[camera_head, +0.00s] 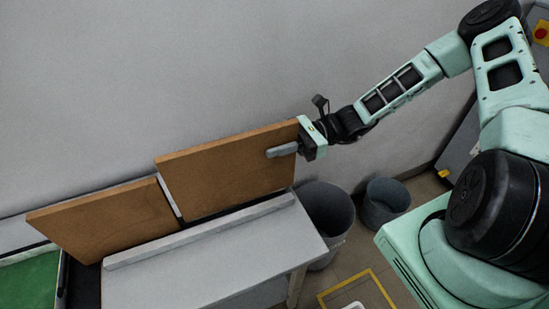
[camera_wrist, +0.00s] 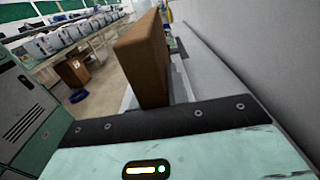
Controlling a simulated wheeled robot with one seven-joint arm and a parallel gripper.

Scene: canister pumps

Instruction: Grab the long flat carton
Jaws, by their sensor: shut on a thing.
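A long flat brown carton (camera_head: 225,175) stands on its edge behind the light ledge of a white table, close to the wall. My gripper (camera_head: 282,150) is shut on its upper right end, with one finger lying across the near face. The other finger is hidden behind the carton. In the wrist view the same carton (camera_wrist: 143,60) rises just beyond the gripper's dark front edge, seen end-on. I cannot tell whether its lower edge touches the table. A second flat brown carton (camera_head: 105,222) leans to its left, partly overlapped.
The white table (camera_head: 225,255) has a bare top. Two grey bins (camera_head: 326,212) (camera_head: 386,201) stand at its right. A green surface (camera_head: 28,280) is at the far left. The wrist view shows a row of white canisters (camera_wrist: 62,40) and a brown box (camera_wrist: 73,72) farther off.

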